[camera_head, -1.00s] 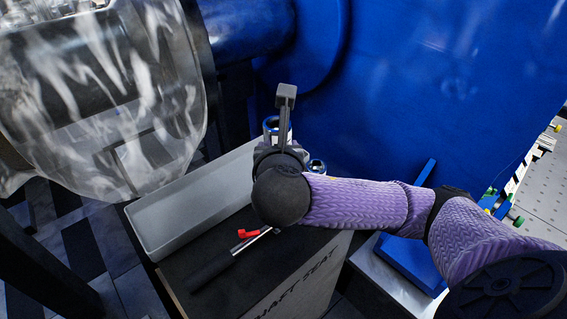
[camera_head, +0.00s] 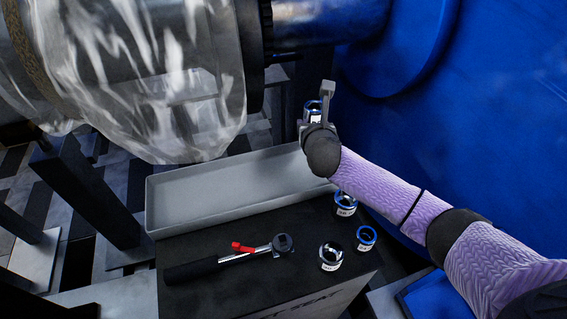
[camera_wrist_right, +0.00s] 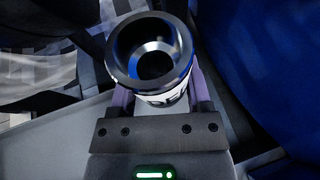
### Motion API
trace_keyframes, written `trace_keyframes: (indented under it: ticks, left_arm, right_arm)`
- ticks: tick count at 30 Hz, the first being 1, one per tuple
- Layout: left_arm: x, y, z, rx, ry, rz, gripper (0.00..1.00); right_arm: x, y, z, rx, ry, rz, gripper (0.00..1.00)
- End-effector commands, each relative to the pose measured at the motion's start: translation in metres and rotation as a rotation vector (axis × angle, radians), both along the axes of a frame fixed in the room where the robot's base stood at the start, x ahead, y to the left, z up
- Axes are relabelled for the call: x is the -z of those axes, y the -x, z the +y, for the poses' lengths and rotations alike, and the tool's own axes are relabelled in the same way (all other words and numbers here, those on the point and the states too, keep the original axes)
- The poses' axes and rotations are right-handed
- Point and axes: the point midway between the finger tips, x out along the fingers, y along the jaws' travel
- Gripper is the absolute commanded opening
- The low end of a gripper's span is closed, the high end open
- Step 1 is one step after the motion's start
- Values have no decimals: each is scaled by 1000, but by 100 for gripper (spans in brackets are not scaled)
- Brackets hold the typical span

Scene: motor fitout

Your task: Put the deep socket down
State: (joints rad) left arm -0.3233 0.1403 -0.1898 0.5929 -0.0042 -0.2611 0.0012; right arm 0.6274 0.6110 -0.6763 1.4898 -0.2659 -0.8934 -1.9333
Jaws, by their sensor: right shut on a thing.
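My right gripper (camera_head: 317,122) is shut on the deep socket (camera_head: 312,106), a metal cylinder with a blue ring and a white label. In the right wrist view the deep socket (camera_wrist_right: 150,62) stands between the fingers with its open bore facing the camera, and dark letters on its label are partly cut off. In the head view the gripper is near the far right end of the grey tray (camera_head: 153,205). I cannot tell how high above the surface the socket is. My left gripper is not in view.
Three other sockets, (camera_head: 345,211), (camera_head: 330,265) and (camera_head: 365,245), stand on the dark cart top (camera_head: 215,243). A ratchet wrench (camera_head: 195,270) with a red part lies left of them. The tray's visible floor is bare. A blue housing (camera_head: 480,130) rises at the right, a plastic-wrapped shaft (camera_head: 150,90) at the left.

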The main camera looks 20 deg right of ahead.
Motion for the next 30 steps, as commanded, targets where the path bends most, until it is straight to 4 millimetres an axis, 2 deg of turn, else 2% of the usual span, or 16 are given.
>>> trace_keyframes:
  ticks: [1, 3, 9, 20, 21, 25, 30]
  left_arm:
    - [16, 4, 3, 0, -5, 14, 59]
    - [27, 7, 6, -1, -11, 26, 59]
    - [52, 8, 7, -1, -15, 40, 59]
    - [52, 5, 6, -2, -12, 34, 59]
    - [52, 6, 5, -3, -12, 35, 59]
    - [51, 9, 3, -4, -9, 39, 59]
    - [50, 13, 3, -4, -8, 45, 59]
  right_arm:
    - [25, 0, 0, 2, 0, 9, 0]
    - [44, 1, 0, 2, 0, 9, 0]
    - [80, 1, 0, 2, 0, 7, 0]
    - [81, 0, 0, 3, 1, 1, 0]
    - [81, 1, 0, 3, 0, 2, 69]
    - [81, 1, 0, 3, 0, 2, 97]
    - [81, 1, 0, 3, 0, 2, 98]
